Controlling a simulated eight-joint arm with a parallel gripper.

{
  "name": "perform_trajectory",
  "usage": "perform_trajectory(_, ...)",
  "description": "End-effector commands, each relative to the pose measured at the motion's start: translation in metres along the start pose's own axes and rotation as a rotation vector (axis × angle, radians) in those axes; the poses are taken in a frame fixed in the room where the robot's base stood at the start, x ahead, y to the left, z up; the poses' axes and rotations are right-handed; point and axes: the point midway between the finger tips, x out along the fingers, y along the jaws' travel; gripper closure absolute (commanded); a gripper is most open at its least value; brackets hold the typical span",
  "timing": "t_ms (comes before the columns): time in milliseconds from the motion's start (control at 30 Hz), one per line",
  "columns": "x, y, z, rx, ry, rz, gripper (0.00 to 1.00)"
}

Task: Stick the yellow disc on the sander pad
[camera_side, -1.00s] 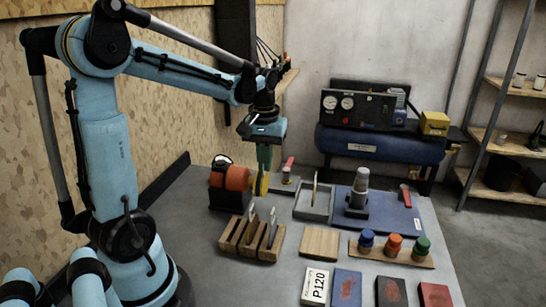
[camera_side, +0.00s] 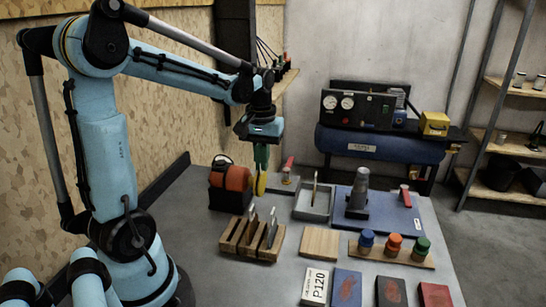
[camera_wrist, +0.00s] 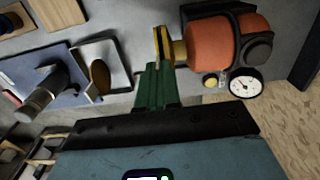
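The orange sander (camera_side: 232,177), with a black housing, stands at the back left of the bench. It also shows in the wrist view (camera_wrist: 228,40). The yellow disc (camera_side: 262,184) stands upright, nearly edge-on, at the sander's right end. In the wrist view the disc (camera_wrist: 158,45) is at my green fingertips, beside the short tan part (camera_wrist: 180,51) on the sander's end. My gripper (camera_side: 261,164) points down and is shut on the disc's upper edge. I cannot tell whether the disc touches the pad; the pad's face is hidden behind it.
A slotted wooden rack (camera_side: 236,247) with thin plates stands in front. A grey tray (camera_side: 300,208), a blue mat (camera_side: 385,222) with a metal cylinder (camera_side: 358,187), and a strip of coloured knobs (camera_side: 397,257) lie to the right. A gauge (camera_wrist: 244,84) sits beside the sander.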

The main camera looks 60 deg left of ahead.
Motion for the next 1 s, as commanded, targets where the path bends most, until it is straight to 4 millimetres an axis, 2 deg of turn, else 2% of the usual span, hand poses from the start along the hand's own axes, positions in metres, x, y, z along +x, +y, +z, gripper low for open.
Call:
perform_trajectory(300,0.0,-0.004,0.0,0.001,0.0,0.0,1.0)
perform_trajectory(333,0.0,-0.004,0.0,0.001,0.0,0.0,0.92)
perform_trajectory(500,0.0,-0.004,0.0,0.001,0.0,0.0,0.67)
perform_trajectory(833,-0.002,-0.004,0.0,0.001,0.0,0.0,0.67)
perform_trajectory(1000,-0.015,-0.004,0.0,0.001,0.0,0.0,0.67)
